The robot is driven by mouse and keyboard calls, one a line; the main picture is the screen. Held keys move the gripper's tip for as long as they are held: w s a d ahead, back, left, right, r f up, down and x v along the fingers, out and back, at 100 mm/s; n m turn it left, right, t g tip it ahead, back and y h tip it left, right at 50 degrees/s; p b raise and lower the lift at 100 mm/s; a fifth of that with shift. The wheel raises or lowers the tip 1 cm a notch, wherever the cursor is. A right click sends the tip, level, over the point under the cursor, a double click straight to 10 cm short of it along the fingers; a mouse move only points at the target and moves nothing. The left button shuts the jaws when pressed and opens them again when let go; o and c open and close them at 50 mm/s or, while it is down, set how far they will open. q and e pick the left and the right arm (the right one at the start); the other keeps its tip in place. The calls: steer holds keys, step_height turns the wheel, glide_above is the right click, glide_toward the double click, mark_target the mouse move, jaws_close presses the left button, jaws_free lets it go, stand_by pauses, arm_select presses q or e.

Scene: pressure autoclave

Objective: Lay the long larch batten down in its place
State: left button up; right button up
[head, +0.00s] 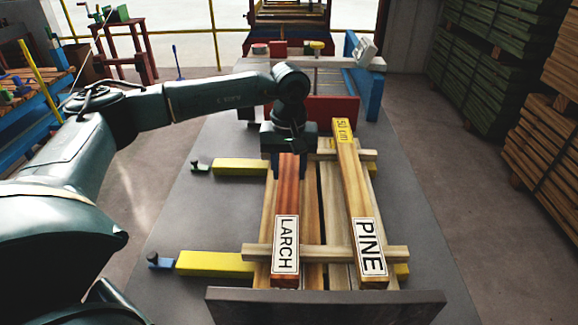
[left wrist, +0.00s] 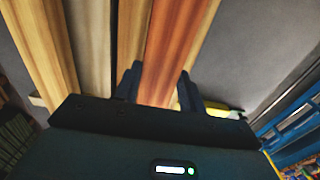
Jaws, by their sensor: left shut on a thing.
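The long larch batten (head: 287,200) is reddish-brown with a white LARCH label near its front end. It lies lengthwise over the left part of the wooden stack, across the front cross slat (head: 325,254); I cannot tell whether it touches the slat. My left gripper (head: 289,168) is shut on its far part, from above. In the left wrist view the fingers (left wrist: 160,70) stand on both sides of the larch batten (left wrist: 172,45). The pine batten (head: 354,185), labelled PINE and 50 cm, lies to the right, apart from it. My right gripper is not in view.
Yellow clamp bars (head: 215,264) stick out left of the stack. A dark bar (head: 325,306) crosses the front. A red block (head: 332,110) and a blue block (head: 366,85) stand behind. The grey table top (head: 420,230) is bare at right.

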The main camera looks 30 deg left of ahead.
mark_target(289, 173)
arm_select(q)
steer(key=o, duration=1.2)
step_height(289, 173, up, 13)
steer(key=shift+r+p, duration=0.1)
steer(key=shift+p, duration=0.2)
